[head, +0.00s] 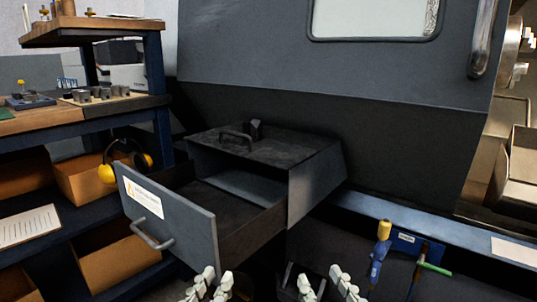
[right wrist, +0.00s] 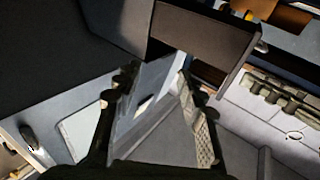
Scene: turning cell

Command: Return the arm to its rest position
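My left gripper (head: 213,282) shows at the bottom edge of the head view, in front of the open drawer. Its two pale fingers stand a little apart with nothing seen between them. My right gripper (head: 324,284) is at the bottom edge, right of it. Its fingers are wide apart and empty. In the right wrist view the right gripper (right wrist: 158,82) also has its two dark fingers spread, with nothing held. Most of both arms is out of view.
A grey drawer (head: 168,212) with a bar handle stands pulled out of its cabinet (head: 316,180). Shelves (head: 80,122) with bins are at left. A dark machine door (head: 340,75) fills the back. Blue and green-handled tools (head: 378,252) are at lower right.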

